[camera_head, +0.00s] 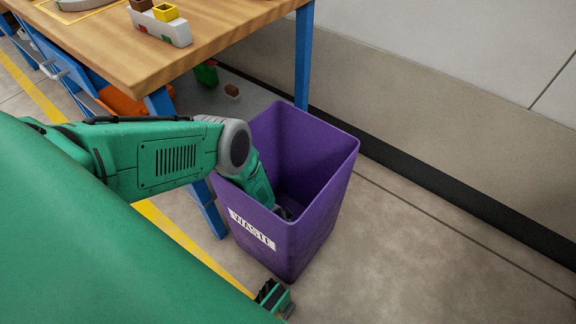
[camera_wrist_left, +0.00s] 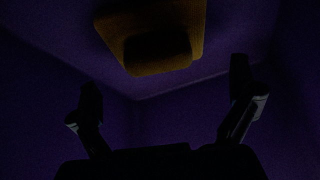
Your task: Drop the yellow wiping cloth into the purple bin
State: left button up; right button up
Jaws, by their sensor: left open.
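The purple bin (camera_head: 325,165) stands on the floor beside the table, with a white label on its front. My left arm reaches over its rim, and my left gripper (camera_head: 283,212) is down inside it, partly hidden by the front wall. In the left wrist view the bin's dark purple inner walls (camera_wrist_left: 60,90) surround the gripper (camera_wrist_left: 165,95). Its two fingers are spread wide with nothing between them. The yellow cloth (camera_wrist_left: 192,22) shows dimly beyond the fingertips, inside the bin and apart from the fingers. The cloth is hidden in the head view.
A wooden table (camera_head: 230,25) with blue legs stands behind and left of the bin. A white tray (camera_head: 165,30) with small blocks sits near its edge. A wall (camera_head: 450,120) runs along the right. The floor (camera_head: 430,265) right of the bin is clear.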

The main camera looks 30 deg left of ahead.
pick_arm(q)
notch_tip(320, 180, up, 30)
jog(key=shift+r, duration=0.2)
dwell(0.6)
